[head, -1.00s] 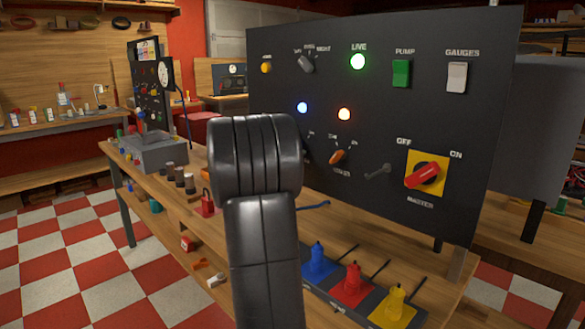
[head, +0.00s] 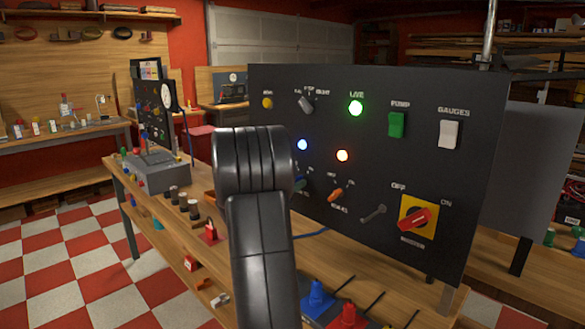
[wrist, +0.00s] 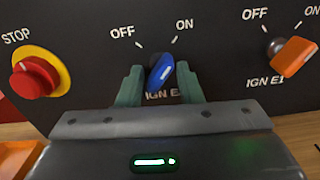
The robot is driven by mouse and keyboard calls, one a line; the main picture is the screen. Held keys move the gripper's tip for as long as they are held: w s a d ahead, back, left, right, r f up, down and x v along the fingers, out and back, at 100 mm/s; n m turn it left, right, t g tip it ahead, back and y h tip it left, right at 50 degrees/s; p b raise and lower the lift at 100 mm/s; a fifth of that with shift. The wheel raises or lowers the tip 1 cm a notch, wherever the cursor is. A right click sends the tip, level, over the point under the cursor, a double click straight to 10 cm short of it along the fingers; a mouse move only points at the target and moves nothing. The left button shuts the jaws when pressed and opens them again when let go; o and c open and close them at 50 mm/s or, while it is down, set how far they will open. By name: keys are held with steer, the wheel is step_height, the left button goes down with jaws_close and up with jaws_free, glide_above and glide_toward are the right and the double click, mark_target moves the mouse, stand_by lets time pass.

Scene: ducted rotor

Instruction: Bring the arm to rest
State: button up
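My gripper (wrist: 160,76) shows in the wrist view as two green fingers, one on each side of a blue ignition knob (wrist: 161,69). The fingers are spread, with narrow gaps beside the knob; contact cannot be told. The knob leans slightly right, below its OFF and ON marks. In the head view my dark arm stands in front of the black control panel (head: 440,210) and hides part of it. My gripper cannot be made out clearly there.
In the wrist view a red stop button (wrist: 33,77) is left of the gripper and an orange knob (wrist: 295,57) right. In the head view a red master switch (head: 416,220) sits right, and a workbench (head: 330,255) runs under the panel.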

steer(key=n+p, duration=0.3)
steer(key=p, duration=0.1)
steer(key=s+a+n+p, duration=0.1)
steer(key=n+p, duration=0.2)
steer(key=p, duration=0.1)
steer(key=s+n+p, duration=0.1)
steer(key=n+p, duration=0.1)
steer(key=p, duration=0.2)
steer(key=shift+a+n+p, duration=0.3)
steer(key=shift+a+n, duration=0.05)
steer(key=shift+n, duration=0.05)
steer(key=shift+r, duration=0.1)
stand_by(0.4)
